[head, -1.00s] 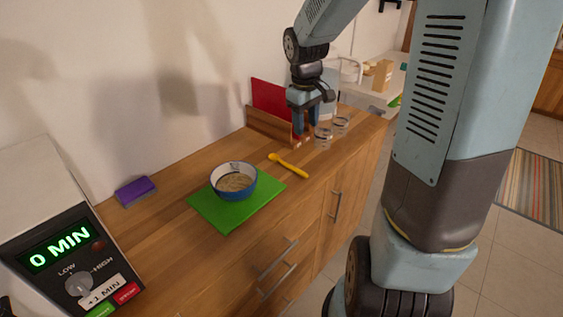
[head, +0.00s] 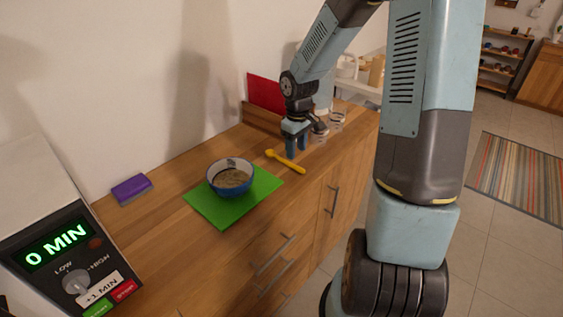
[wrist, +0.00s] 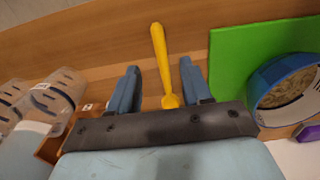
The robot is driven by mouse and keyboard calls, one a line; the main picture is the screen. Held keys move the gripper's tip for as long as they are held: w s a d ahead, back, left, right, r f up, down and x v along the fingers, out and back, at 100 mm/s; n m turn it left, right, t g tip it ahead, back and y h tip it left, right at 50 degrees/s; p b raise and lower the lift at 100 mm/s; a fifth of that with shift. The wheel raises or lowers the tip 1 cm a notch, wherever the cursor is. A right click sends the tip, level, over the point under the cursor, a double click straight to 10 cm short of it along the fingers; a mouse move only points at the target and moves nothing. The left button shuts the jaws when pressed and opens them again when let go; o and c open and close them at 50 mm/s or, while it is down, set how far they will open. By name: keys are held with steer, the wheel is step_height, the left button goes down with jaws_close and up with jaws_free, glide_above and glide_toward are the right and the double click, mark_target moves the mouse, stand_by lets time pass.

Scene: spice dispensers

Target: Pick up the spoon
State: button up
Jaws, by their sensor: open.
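The yellow spoon (head: 285,161) lies on the wooden counter, just right of the green board, in the head view. In the wrist view the spoon (wrist: 161,58) points away from me, its far end at the top and its near end between my fingers. My gripper (head: 296,147) is open, low over the spoon, with its fingers pointing down. In the wrist view my gripper's two blue fingers (wrist: 159,85) stand apart, one on each side of the spoon. I cannot tell whether the fingertips touch the counter.
A blue and white bowl (head: 230,177) of grainy food stands on the green board (head: 262,187). Clear dispensers (head: 336,121) and a wooden rack with a red panel (head: 266,93) are behind my gripper. A purple sponge (head: 131,189) and a control panel (head: 66,247) are at left.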

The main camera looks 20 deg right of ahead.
mark_target(294, 165)
steer(key=shift+w+a+f, duration=0.1)
steer(key=shift+a+f, duration=0.05)
steer(key=shift+f, duration=2.95)
jaws_close()
